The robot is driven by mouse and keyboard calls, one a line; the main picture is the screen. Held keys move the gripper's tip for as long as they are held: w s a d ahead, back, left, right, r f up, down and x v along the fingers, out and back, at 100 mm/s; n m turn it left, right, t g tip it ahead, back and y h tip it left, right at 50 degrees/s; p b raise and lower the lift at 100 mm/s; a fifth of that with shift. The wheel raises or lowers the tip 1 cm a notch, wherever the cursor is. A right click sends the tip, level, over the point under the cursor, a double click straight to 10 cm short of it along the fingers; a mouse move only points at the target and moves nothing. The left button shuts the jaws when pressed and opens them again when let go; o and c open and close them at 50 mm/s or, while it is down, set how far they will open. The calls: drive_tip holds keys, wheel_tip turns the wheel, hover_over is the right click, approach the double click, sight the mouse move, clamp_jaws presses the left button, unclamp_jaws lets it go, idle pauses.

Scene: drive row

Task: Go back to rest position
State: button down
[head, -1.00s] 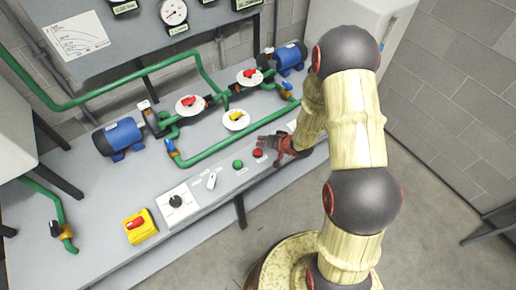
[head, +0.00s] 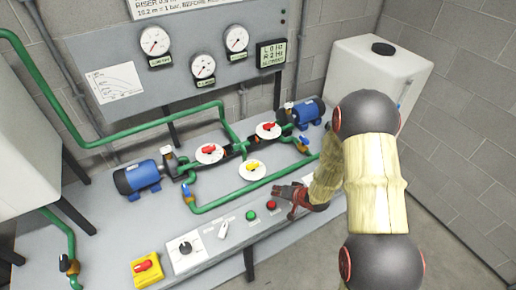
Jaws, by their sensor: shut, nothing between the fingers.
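My gripper (head: 280,191) is red and dark, and shows in the head view at the front right of the grey bench (head: 118,212). Its fingers are shut with nothing between them. It is just above and right of a red button (head: 271,204) on the control strip, and I cannot tell whether it touches the bench. A green button (head: 250,215) sits to the left of the red one.
Blue pumps (head: 140,179) and green pipes (head: 232,196) with red and yellow valve handles stand on the bench. A gauge panel (head: 185,88) rises behind. A white tank (head: 375,75) stands at the back right. A yellow switch box (head: 147,268) is at front left. Open floor shows at right.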

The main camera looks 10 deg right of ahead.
drive_tip(key=s+d+f+n+g+h, duration=0.2)
drive_tip(key=s+d+g+h, duration=0.2)
drive_tip(key=s+d+g, duration=0.55)
drive_tip(key=s+a+r+t+b, duration=0.1)
drive_tip(key=s+r, duration=0.5)
drive_tip(key=r, duration=0.6)
drive_tip(key=s+a+r+n+t+b, duration=0.1)
drive_tip(key=s+a+r+t, duration=0.2)
drive_tip(key=r, duration=0.9)
drive_tip(key=s+a+r+n+t+b, duration=0.1)
drive_tip(key=s+a+r+t, duration=0.1)
drive_tip(key=s+a+r, duration=0.5)
drive_tip(key=s+r, duration=0.4)
drive_tip(key=r, duration=0.2)
drive_tip(key=shift+s+a+t, duration=0.15)
drive_tip(key=shift+s+t, duration=0.05)
drive_tip(key=shift+t, duration=0.15)
